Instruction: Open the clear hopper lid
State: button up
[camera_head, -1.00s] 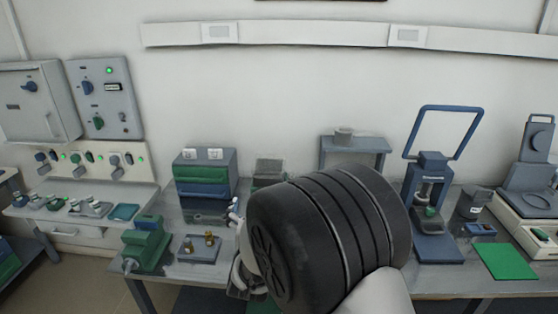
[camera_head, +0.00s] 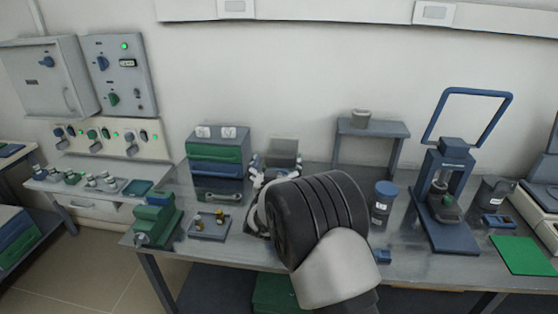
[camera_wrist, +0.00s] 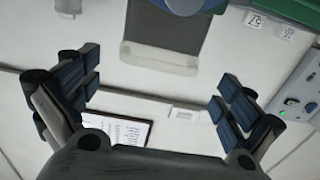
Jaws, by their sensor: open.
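A small grey hopper with a see-through grey lid (camera_head: 284,146) stands at the back of the table, right of the drawer unit. My arm hides its lower part in the head view. In the wrist view, which looks turned over, the see-through lid (camera_wrist: 160,45) hangs from the top edge, with the pale wall behind it. My gripper (camera_head: 262,168) is just left of the hopper in the head view. In the wrist view my gripper (camera_wrist: 155,98) is open, its fingers wide apart and empty. The lid lies beyond the fingertips, with no contact visible.
A grey drawer unit (camera_head: 220,152) with green and blue fronts stands left of the hopper. A small stand (camera_head: 375,128), a blue-capped jar (camera_head: 383,203) and a blue press (camera_head: 447,195) stand to the right. A green machine (camera_head: 155,220) and small tray (camera_head: 208,225) are front left.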

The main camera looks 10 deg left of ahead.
aim_at(279, 157)
jog(key=shift+w+d+b, duration=0.1)
jog(key=shift+w+b, duration=0.2)
jog(key=shift+w, duration=1.9)
jog(key=c, duration=1.6)
jog(key=shift+r, duration=0.15)
